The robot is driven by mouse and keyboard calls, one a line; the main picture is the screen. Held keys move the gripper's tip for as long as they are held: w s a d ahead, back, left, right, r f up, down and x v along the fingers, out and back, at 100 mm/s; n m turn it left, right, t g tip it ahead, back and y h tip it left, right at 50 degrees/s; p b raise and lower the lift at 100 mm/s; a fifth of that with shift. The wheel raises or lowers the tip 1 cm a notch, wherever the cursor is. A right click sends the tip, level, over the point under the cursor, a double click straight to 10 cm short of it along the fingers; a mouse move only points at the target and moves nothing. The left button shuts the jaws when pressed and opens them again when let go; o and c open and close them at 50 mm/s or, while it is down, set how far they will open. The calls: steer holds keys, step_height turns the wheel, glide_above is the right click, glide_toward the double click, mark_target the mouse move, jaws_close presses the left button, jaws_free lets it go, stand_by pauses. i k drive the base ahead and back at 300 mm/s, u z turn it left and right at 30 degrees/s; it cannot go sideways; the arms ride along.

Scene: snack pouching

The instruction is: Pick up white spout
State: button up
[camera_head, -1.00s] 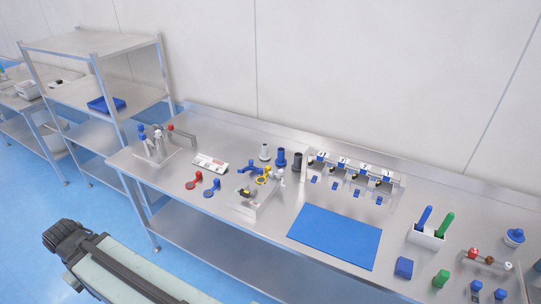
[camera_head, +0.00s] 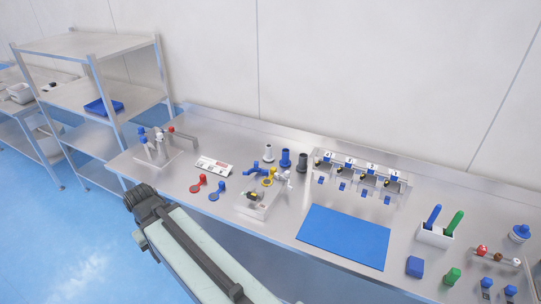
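A small white spout-like piece (camera_head: 268,152) stands upright on a wide base on the steel table, left of a blue one (camera_head: 285,160) and a black one (camera_head: 302,162). I take it as the white spout, though other pale fittings are near. My arm reaches up from the bottom edge, and its dark end (camera_head: 146,201) is in front of the table's front edge, left of and well apart from the white piece. No fingers can be made out there, so their opening is unclear.
A fixture with a yellow ring (camera_head: 267,182) stands in front of the white piece. Red (camera_head: 197,184) and blue (camera_head: 217,191) flat pieces lie to its left. A blue mat (camera_head: 344,237) lies right of centre. A numbered rack (camera_head: 400,185) stands behind it. Steel shelves (camera_head: 90,85) stand at left.

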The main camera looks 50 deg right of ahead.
mark_target(268, 157)
steer(key=z, duration=0.1)
steer(key=i, duration=1)
steer(key=u, duration=0.1)
